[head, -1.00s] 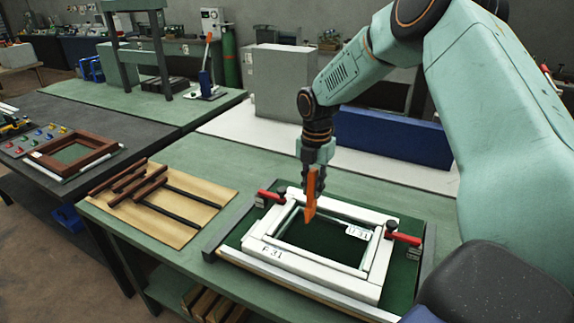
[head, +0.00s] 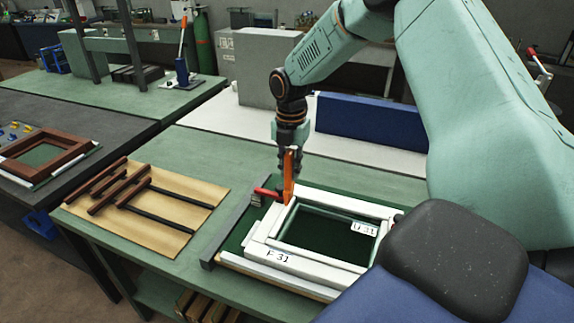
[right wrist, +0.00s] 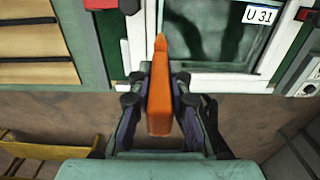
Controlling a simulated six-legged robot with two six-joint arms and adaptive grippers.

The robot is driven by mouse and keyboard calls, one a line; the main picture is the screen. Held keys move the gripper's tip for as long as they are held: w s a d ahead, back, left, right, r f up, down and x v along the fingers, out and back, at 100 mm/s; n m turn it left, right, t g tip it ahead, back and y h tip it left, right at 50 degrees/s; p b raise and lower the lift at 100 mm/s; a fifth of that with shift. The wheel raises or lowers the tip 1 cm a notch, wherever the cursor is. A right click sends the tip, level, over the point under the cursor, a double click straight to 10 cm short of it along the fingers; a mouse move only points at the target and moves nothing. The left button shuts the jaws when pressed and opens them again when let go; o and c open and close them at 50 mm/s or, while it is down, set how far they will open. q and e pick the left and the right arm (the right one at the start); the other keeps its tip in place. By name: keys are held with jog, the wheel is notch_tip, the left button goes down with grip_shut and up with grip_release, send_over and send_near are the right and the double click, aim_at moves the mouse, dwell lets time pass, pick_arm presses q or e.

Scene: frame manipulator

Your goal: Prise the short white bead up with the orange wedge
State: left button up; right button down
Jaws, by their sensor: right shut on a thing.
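The white frame (head: 318,275) lies on a green mat on the bench, with a glass-like dark opening and labels F 31 and U 31. It also shows in the right wrist view (right wrist: 225,80). White strips line its opening; which one is the short bead I cannot tell. My right gripper (head: 287,172) is shut on the orange wedge (head: 289,185). The wedge points down at the frame's back left corner. In the right wrist view the wedge (right wrist: 160,100) overlaps the frame's edge; contact is unclear. My left gripper is not in view.
A red clamp (head: 267,193) stands at the frame's back left. A brown board with dark bars (head: 150,210) lies left on the bench. A brown frame (head: 45,152) is on the far-left table. A blue block (head: 370,125) stands behind.

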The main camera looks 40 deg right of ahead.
aim_at(293, 187)
jog(key=shift+s+a, duration=0.1)
jog(key=shift+s, duration=0.1)
jog(key=shift+s+f+b, duration=0.2)
jog(key=shift+s+b, duration=0.05)
jog(key=shift+b, duration=0.1)
jog(key=f+b, duration=0.2)
jog(key=f, duration=0.1)
jog(key=f+b, duration=0.1)
jog(key=b, duration=0.1)
jog(key=shift+w+d+f, duration=0.25)
jog(key=shift+f, duration=0.1)
jog(key=shift+s+a+f, duration=0.1)
jog(key=shift+f, duration=0.15)
jog(key=shift+s+f+b, duration=0.15)
jog(key=shift+f+b, duration=0.1)
jog(key=shift+b, duration=0.15)
jog(key=shift+d+f, duration=0.35)
jog(key=shift+f, duration=0.4)
jog(key=shift+w+a, duration=0.25)
jog(key=shift+s+r, duration=0.2)
jog(key=shift+w+d+f, duration=0.15)
jog(key=shift+w+d, duration=0.05)
jog(key=shift+w+a+b, duration=0.15)
jog(key=shift+a+b, duration=0.1)
jog(key=shift+b, duration=0.05)
